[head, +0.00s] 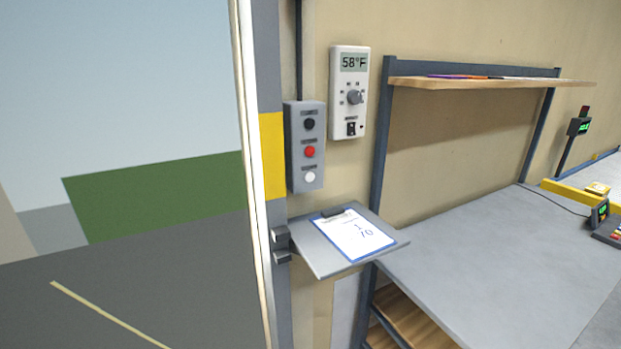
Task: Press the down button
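A grey control box (305,146) is fixed to the wall just right of the door opening. It carries a black button (309,124) at the top, a red button (309,152) in the middle and a white button (310,177) at the bottom. A small label sits above each button, too small to read, so I cannot tell from the lettering which one is down. Nothing touches or covers the buttons. Neither of my grippers shows in the head view.
A thermostat reading 58°F (349,92) hangs right of the box. Below the box, a small shelf (310,257) juts out with a clipboard (353,235). A grey workbench (480,265) with an upper shelf (480,88) stands at right. The doorway at left is open.

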